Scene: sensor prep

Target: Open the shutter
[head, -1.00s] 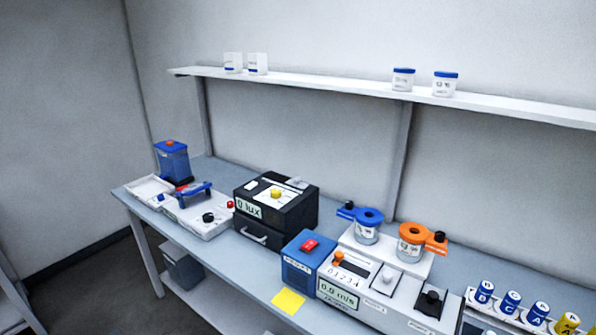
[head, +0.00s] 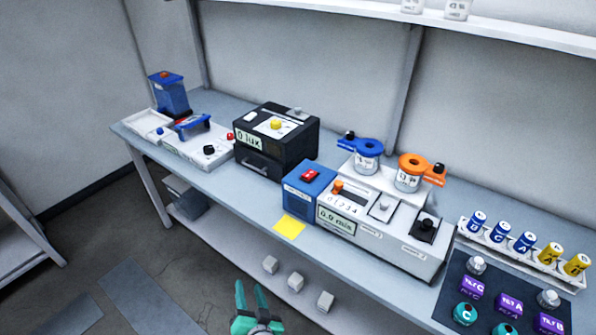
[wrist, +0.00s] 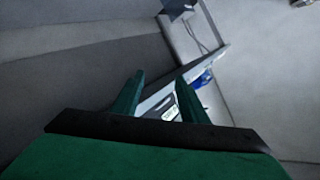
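No part is clearly marked as the shutter. A black box (head: 270,153) with a "0 lux" display stands on the bench, with a yellow knob (head: 277,124) on its pale top panel, a small grey piece (head: 295,112) at the top's back and a handle on its front. My gripper (head: 251,287) is low in the head view, in front of the bench and well apart from the box. Its green fingers are spread and empty. In the wrist view my gripper (wrist: 160,96) is also open, with part of a tilted white device showing between the fingers.
The bench (head: 225,176) also holds a blue box (head: 308,190) with a red switch, a white instrument (head: 385,246) and a row of batteries at right. A white tray device (head: 190,152) is at left. A shelf runs above.

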